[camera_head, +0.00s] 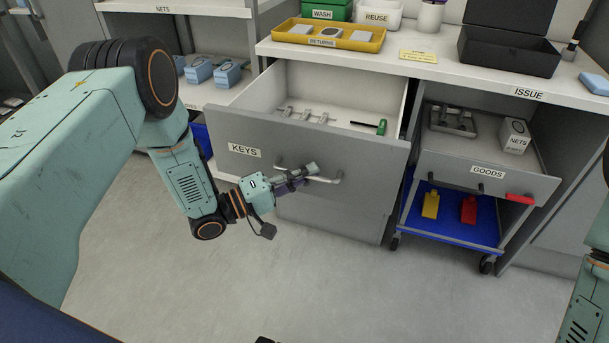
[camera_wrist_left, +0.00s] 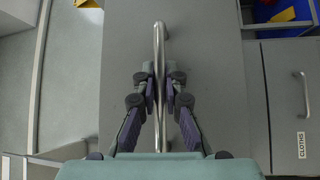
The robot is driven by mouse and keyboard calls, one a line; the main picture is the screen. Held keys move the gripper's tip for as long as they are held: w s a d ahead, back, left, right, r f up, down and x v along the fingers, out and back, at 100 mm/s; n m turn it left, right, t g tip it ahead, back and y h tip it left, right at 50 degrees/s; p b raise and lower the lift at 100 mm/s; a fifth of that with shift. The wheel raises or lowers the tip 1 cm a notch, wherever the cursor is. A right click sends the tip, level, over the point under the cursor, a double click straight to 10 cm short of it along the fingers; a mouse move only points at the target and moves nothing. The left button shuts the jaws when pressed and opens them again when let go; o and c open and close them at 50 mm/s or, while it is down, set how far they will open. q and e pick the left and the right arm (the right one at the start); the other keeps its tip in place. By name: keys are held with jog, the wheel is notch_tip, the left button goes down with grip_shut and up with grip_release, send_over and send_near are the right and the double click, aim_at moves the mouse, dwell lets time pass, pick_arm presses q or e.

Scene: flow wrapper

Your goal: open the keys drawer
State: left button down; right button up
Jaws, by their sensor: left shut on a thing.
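The keys drawer (camera_head: 365,153) is a grey drawer with a KEYS label, standing pulled out from the cabinet. Inside it lie several small metal pieces and a green-handled item (camera_head: 381,127). Its bar handle (camera_head: 334,180) runs across the front; it also shows in the left wrist view (camera_wrist_left: 159,40). My left gripper (camera_head: 312,170) is at the handle. In the left wrist view its two fingers (camera_wrist_left: 160,82) are shut on the bar, one on each side. Part of the handle is hidden behind the gripper. My right gripper is not seen; only a piece of that arm shows at the right edge.
The goods drawer (camera_head: 484,178) stands open to the right, above a blue cart shelf (camera_head: 452,229) with yellow and red tags. The counter holds a yellow returns tray (camera_head: 375,45) and a black case (camera_head: 508,56). The floor in front is clear.

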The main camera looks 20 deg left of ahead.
pick_arm(q)
jog(key=c, duration=1.7)
grip_release()
jog(key=v, duration=1.2)
